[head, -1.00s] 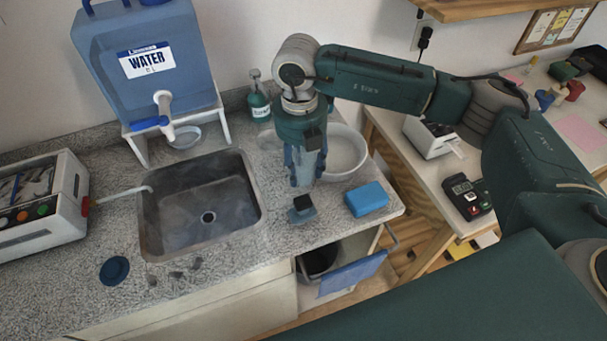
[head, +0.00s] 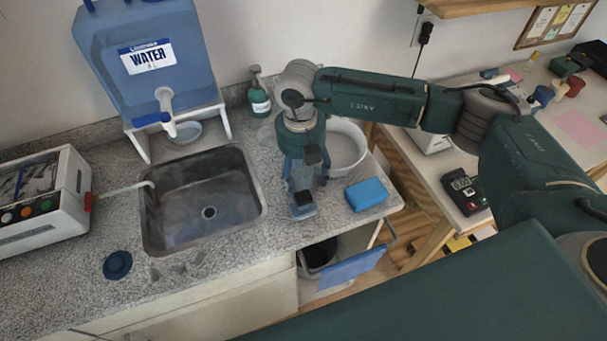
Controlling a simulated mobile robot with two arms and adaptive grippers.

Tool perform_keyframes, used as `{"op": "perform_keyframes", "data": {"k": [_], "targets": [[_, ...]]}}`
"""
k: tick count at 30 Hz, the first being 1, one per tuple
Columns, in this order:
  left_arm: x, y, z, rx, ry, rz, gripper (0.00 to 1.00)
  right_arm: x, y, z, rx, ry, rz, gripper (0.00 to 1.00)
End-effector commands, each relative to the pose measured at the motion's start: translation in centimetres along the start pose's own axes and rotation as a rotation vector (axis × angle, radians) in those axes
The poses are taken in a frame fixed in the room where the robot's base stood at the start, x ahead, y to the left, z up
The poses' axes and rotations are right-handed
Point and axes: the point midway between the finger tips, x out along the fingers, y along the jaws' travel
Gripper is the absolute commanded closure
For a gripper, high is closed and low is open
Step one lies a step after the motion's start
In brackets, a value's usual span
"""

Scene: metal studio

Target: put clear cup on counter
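I cannot clearly make out a clear cup. My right gripper (head: 304,188) points down over the grey speckled counter (head: 225,262), between the sink and the blue sponge. Its fingers look spread apart. A small blue-grey item with a black top (head: 302,211) is on the counter at the fingertips. I cannot tell whether it touches them, and the gripper partly hides it. A pale round vessel (head: 187,132) sits under the water jug's tap; its material is unclear. My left gripper is out of view.
The metal sink (head: 203,238) is left of the gripper. A blue sponge (head: 367,194) and a white bowl (head: 348,148) are close on its right. A soap bottle (head: 259,98) and water jug (head: 148,80) stand behind. A dark blue disc (head: 117,265) lies front left.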

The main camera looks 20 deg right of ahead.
Motion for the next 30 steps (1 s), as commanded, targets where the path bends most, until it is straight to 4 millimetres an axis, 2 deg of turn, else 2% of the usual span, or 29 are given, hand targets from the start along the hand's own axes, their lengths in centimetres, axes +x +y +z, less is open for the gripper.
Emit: {"op": "perform_keyframes", "data": {"k": [8, 11, 24, 30], "targets": [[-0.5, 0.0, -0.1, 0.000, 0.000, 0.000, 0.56, -0.5, 0.0, 0.0, 0.000, 0.000, 0.000, 0.37], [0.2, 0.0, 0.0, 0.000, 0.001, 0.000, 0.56, -1.2, 0.1, 0.1, 0.001, -0.003, 0.004, 0.37], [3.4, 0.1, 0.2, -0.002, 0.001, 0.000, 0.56, -10.0, 0.1, 0.1, 0.000, -0.004, 0.003, 0.37], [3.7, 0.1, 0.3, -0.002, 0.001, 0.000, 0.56, -12.1, 0.0, 0.0, -0.001, -0.002, 0.001, 0.37]]}}
